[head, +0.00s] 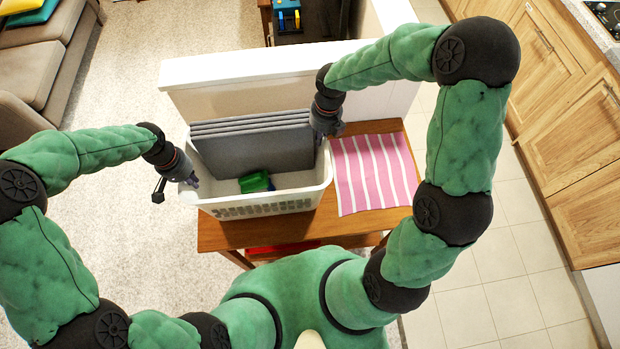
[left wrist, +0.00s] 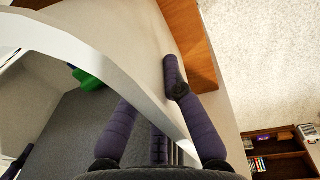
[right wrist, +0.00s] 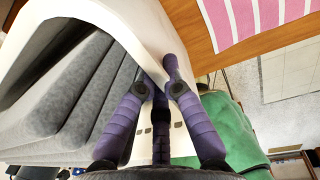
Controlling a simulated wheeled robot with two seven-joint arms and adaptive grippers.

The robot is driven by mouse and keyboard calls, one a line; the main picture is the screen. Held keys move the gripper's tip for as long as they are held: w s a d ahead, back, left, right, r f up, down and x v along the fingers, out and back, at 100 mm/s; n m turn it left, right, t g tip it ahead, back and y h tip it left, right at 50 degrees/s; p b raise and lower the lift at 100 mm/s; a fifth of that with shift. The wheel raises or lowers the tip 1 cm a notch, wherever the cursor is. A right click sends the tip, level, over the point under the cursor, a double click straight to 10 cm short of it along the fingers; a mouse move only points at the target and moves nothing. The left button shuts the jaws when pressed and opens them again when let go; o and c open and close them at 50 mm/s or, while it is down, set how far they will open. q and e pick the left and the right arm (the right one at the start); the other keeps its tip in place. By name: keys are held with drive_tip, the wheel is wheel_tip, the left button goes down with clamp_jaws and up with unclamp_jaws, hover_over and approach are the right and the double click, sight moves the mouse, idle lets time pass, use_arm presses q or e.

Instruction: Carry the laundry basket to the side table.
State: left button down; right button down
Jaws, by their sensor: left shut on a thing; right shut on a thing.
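The white laundry basket (head: 265,208) is in the middle of the head view, at the left part of the wooden side table (head: 345,225). It looks level; I cannot tell whether its base touches the tabletop. Grey folded pieces (head: 250,145) and a green item (head: 255,181) are inside. My left gripper (head: 192,182) is shut on the basket's left rim, which also shows between the fingers in the left wrist view (left wrist: 150,90). My right gripper (head: 324,137) is shut on the right rim, seen in the right wrist view (right wrist: 145,35).
A pink and white striped cloth (head: 373,172) lies on the table right of the basket. A low white partition (head: 270,65) stands behind the table. A sofa (head: 35,65) is at the far left, wooden cabinets (head: 570,130) at the right. Tiled floor (head: 510,250) is clear.

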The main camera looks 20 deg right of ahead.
use_arm(q)
drive_tip(key=shift+f+b, duration=0.5)
use_arm(e)
drive_tip(key=shift+f, duration=0.5)
use_arm(q)
drive_tip(key=c, duration=1.4)
unclamp_jaws()
use_arm(e)
drive_tip(key=c, duration=1.4)
unclamp_jaws()
use_arm(q)
drive_tip(key=shift+r, duration=0.1)
drive_tip(key=r, duration=0.7)
drive_tip(key=shift+a+r, duration=0.3)
drive_tip(key=shift+r, duration=0.15)
use_arm(e)
drive_tip(key=shift+r, duration=0.6)
drive_tip(key=r, duration=0.7)
drive_tip(key=d+r, duration=0.1)
drive_tip(key=r, duration=0.3)
drive_tip(key=shift+s, duration=0.15)
drive_tip(key=shift+f, duration=0.1)
